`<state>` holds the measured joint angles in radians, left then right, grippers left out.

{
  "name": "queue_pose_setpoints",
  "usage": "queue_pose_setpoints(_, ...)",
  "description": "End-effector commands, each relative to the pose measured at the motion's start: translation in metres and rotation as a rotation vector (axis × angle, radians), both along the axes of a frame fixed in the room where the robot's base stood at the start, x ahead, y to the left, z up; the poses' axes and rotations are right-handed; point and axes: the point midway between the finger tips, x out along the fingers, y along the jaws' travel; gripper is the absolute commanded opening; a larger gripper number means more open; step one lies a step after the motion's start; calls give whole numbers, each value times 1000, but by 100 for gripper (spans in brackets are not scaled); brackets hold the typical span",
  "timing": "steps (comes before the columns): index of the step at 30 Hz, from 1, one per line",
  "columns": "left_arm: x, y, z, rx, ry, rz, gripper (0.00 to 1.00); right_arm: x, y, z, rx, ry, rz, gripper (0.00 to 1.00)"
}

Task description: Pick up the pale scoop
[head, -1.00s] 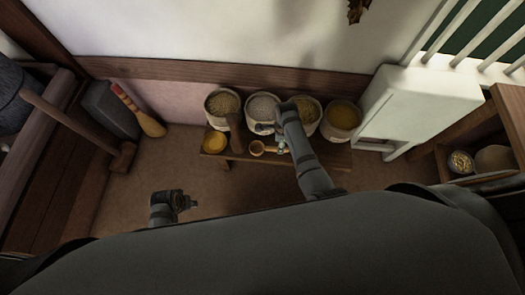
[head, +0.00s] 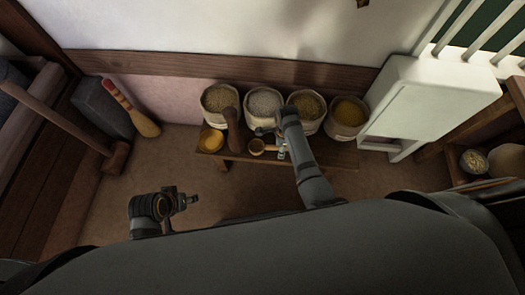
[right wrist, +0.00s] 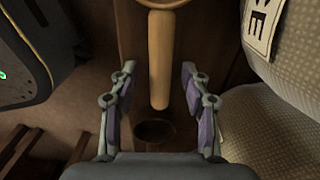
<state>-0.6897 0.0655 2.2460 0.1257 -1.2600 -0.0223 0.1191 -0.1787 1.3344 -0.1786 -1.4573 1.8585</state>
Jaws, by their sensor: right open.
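The pale scoop (head: 257,146) lies on the low wooden bench in front of the sacks. Its round bowl is at the left and its handle runs right, partly hidden by my right arm. In the right wrist view the pale handle (right wrist: 160,60) runs between the fingers of my right gripper (right wrist: 158,72), and the bowl is cut off at the top edge. This gripper is open, with a gap on each side of the handle. My left gripper (head: 188,200) hangs empty over the floor at the lower left; its jaw state is unclear.
Several open sacks (head: 264,102) stand in a row behind the scoop. A dark brown club-like object (head: 233,130) and a yellow bowl (head: 211,139) are left of it on the bench (head: 340,157). A white cabinet (head: 415,95) stands to the right. The floor in front is clear.

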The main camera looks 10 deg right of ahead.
Motion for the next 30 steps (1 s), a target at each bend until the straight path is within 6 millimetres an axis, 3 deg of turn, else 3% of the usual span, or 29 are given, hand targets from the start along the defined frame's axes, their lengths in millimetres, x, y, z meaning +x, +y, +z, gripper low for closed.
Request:
queue_pose_setpoints(7,1,-1,0,-3,-9,1,40,0,0,0,0,0,0,47)
queue_pose_setpoints(18,0,0,-1,-3,-8,1,40,0,0,0,0,0,0,0)
queue_pose_setpoints(30,-1,0,2,0,1,1,40,0,0,4,0,0,1,0)
